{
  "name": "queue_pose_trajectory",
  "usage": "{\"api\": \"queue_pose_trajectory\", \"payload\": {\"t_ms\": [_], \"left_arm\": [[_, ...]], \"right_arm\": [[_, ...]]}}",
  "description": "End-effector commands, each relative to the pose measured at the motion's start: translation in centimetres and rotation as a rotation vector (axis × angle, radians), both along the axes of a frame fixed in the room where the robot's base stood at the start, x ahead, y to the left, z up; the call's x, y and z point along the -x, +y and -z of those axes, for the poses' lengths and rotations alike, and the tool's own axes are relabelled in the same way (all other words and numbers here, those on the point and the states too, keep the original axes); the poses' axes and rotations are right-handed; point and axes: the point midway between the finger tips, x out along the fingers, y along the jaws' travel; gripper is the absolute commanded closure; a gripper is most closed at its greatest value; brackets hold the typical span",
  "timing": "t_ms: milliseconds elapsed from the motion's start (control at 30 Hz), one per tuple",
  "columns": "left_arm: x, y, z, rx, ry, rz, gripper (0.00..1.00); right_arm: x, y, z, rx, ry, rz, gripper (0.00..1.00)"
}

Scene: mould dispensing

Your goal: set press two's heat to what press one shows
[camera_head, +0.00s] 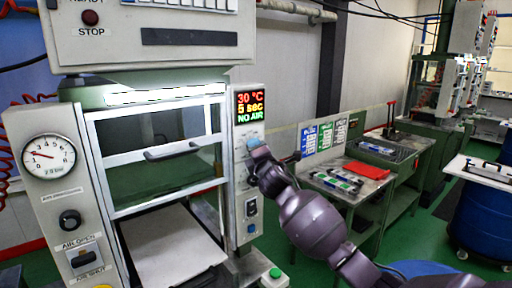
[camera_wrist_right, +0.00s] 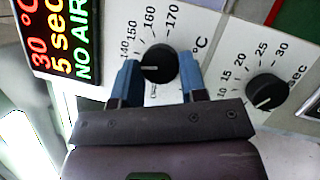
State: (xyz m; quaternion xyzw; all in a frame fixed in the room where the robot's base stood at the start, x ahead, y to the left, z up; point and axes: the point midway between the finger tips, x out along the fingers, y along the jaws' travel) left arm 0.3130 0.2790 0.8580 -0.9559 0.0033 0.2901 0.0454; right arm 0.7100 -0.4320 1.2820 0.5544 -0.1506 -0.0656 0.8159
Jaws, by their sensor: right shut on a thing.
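The press in front of me has a lit display (camera_head: 250,106) reading 30 °C, 5 sec, NO AIR; the display also shows in the right wrist view (camera_wrist_right: 62,35). The black heat knob (camera_wrist_right: 160,62) sits on a °C dial. Its visible marks run from 140 to 170. The knob's white line points left, near or below the 140 mark. My right gripper (camera_wrist_right: 160,76) has its blue fingers on both sides of this knob and is shut on it. In the head view, the right gripper (camera_head: 256,155) covers the knob. My left gripper is not in view.
A second black knob (camera_wrist_right: 266,92), marked in sec, is close to the right finger. A pressure gauge (camera_head: 48,156) and an air switch (camera_head: 85,258) are on the press's left. A bench (camera_head: 372,190) with a red sheet (camera_head: 368,170) and a blue drum (camera_head: 480,215) stand right.

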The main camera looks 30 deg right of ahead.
Motion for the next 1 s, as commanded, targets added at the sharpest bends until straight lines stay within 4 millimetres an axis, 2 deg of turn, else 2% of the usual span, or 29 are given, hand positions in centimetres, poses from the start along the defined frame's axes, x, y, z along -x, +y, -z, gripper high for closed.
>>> {"api": "queue_pose_trajectory", "payload": {"t_ms": [400, 967, 1000], "left_arm": [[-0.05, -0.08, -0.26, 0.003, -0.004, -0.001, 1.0], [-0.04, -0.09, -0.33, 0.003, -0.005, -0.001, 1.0], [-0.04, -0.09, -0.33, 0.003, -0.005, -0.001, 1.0]], "right_arm": [[0.02, 0.04, -0.18, -0.202, 0.015, -0.001, 0.84], [0.02, 0.02, -0.18, -0.233, 0.017, 0.001, 0.84], [0.02, 0.02, -0.18, -0.233, 0.017, 0.001, 0.59]]}}
